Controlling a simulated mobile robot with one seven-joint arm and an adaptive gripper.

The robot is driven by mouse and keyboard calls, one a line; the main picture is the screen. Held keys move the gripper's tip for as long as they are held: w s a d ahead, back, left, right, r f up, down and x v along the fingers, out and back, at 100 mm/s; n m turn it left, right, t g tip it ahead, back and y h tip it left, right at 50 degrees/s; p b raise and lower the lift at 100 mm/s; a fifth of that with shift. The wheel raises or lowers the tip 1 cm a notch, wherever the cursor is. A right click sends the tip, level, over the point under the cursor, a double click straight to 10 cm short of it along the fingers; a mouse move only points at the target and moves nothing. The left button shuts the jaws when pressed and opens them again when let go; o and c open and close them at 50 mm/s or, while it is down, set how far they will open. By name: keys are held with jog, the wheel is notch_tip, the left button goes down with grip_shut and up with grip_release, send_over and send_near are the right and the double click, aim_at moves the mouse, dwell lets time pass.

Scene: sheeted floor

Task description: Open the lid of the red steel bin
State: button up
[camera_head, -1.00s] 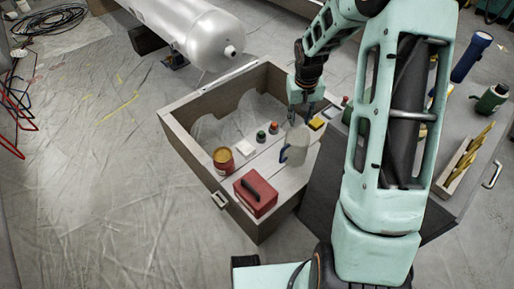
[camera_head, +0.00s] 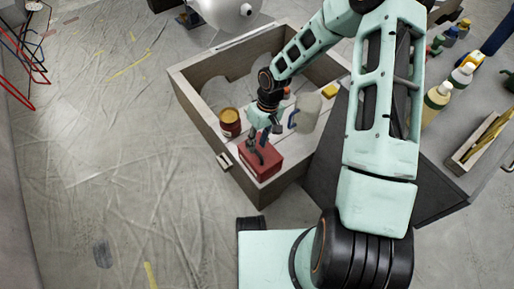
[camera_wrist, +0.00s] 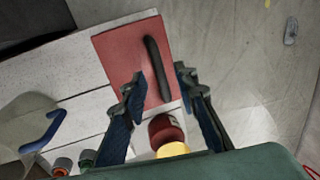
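The red steel bin (camera_head: 268,163) is a small red box with a flat closed lid, near the front corner of the wooden crate. A dark bar handle runs along its lid. In the wrist view the red lid (camera_wrist: 118,52) and the black handle (camera_wrist: 157,65) show clearly. My gripper (camera_head: 260,145) is over the bin, pointing down. In the wrist view my gripper (camera_wrist: 161,80) is open, with one finger on each side of the handle's line. I cannot tell how far the fingertips are above the lid.
The wooden crate (camera_head: 219,137) has raised walls around the bin. A red jar with a yellow lid (camera_head: 230,121) stands close beside the bin. A translucent pitcher with a blue handle (camera_head: 309,112) is behind it to the right. A grey cabinet (camera_head: 432,172) stands at the right.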

jog(key=shift+a+f, duration=0.1)
jog(key=shift+f, duration=0.85)
jog(key=shift+s, duration=0.1)
grip_shut()
